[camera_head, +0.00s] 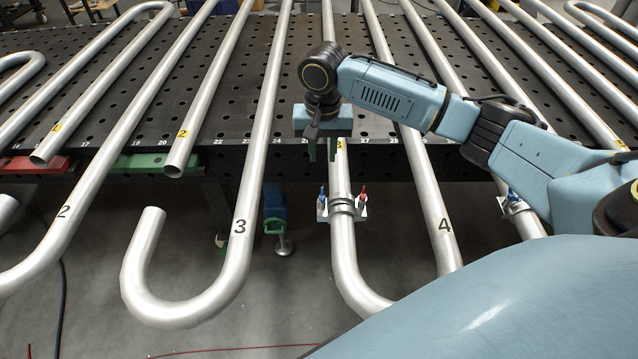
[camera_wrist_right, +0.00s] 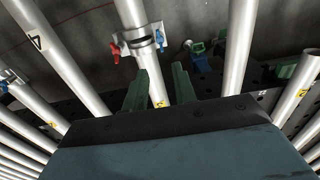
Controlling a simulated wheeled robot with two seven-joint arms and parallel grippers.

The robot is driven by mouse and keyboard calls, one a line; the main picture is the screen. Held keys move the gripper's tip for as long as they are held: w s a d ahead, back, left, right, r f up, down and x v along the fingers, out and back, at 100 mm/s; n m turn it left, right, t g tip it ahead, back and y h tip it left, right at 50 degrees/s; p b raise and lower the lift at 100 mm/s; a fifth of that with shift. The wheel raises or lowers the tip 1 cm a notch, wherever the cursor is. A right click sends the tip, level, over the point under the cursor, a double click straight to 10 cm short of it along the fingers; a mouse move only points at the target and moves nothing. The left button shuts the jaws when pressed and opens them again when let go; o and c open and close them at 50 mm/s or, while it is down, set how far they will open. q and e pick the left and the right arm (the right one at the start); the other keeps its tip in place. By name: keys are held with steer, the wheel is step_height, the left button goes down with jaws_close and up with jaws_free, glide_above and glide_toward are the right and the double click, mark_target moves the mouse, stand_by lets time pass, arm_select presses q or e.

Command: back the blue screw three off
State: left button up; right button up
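The pipe (camera_head: 342,240) whose yellow label appears to read 3 carries a metal clamp (camera_head: 342,207) below the table's front edge. The blue screw (camera_head: 322,197) stands on the clamp's left side and a red screw (camera_head: 363,192) on its right. In the right wrist view the blue screw (camera_wrist_right: 161,46) is right of the clamp (camera_wrist_right: 139,40) and the red screw (camera_wrist_right: 115,53) left. My right gripper (camera_head: 322,153) points down above the clamp, by the table edge. In the wrist view its green fingers (camera_wrist_right: 163,70) are apart and empty, clear of the screws. My left gripper is not in view.
Several long bent pipes lie across the black perforated table (camera_head: 225,135). The pipe marked 4 (camera_head: 430,200) runs right of the clamp. Another clamp (camera_head: 514,205) with a blue screw is farther right, near my arm. A blue and green stand (camera_head: 274,208) is left, below the edge.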

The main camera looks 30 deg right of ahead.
mark_target(322, 193)
step_height(322, 193, down, 13)
steer(key=shift+s+r, duration=0.1)
steer(key=shift+r, duration=0.05)
stand_by(0.4)
jaws_close()
